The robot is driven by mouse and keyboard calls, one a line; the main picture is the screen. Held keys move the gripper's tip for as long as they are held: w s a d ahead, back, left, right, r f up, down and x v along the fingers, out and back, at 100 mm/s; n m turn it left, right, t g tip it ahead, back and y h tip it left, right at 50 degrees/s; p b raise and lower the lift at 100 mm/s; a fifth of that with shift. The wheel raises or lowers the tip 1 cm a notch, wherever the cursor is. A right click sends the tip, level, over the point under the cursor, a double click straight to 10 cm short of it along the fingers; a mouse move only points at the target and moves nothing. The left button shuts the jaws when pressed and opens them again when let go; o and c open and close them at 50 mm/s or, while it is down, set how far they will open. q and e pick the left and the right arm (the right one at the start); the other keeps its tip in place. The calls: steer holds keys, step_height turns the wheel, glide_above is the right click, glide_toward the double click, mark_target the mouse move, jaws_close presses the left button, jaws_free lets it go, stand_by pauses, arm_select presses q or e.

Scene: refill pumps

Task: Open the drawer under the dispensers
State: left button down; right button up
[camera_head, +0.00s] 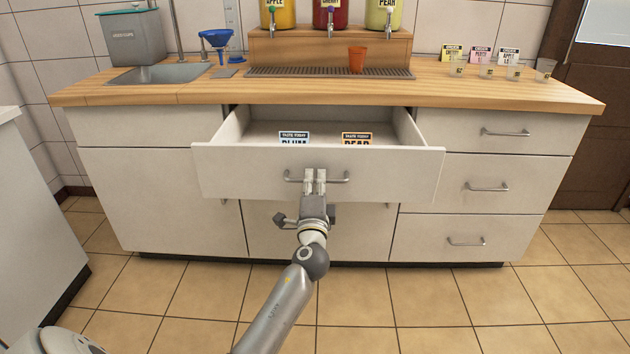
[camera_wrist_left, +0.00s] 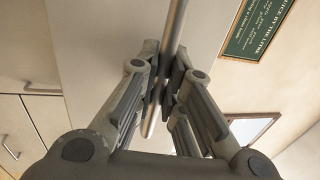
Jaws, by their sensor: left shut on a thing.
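The drawer (camera_head: 230,175) under the dispensers is pulled out well forward of the counter front. Its inside shows, with a plum card (camera_head: 293,138) and a pear card (camera_head: 356,138) in it. My left gripper (camera_head: 314,179) is shut on the drawer's bar handle (camera_head: 338,180), near its middle. In the left wrist view the handle (camera_wrist_left: 174,30) runs between the fingers (camera_wrist_left: 162,92). The dispensers, one orange (camera_head: 278,12), one red (camera_head: 331,12) and one yellow-green (camera_head: 383,14), stand on a wooden stand above. My right gripper is not in view.
An orange cup (camera_head: 357,60) stands on the drip tray (camera_head: 260,72). A blue funnel (camera_head: 216,40) and a sink (camera_head: 160,74) are at the left. Small cups and cards (camera_head: 480,54) stand at the right. Three closed drawers (camera_head: 490,170) are at the right. The tiled floor (camera_head: 400,315) in front is clear.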

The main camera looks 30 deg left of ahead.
arm_select(q)
steer(key=c, duration=1.5)
jaws_free()
steer(key=v, duration=1.2)
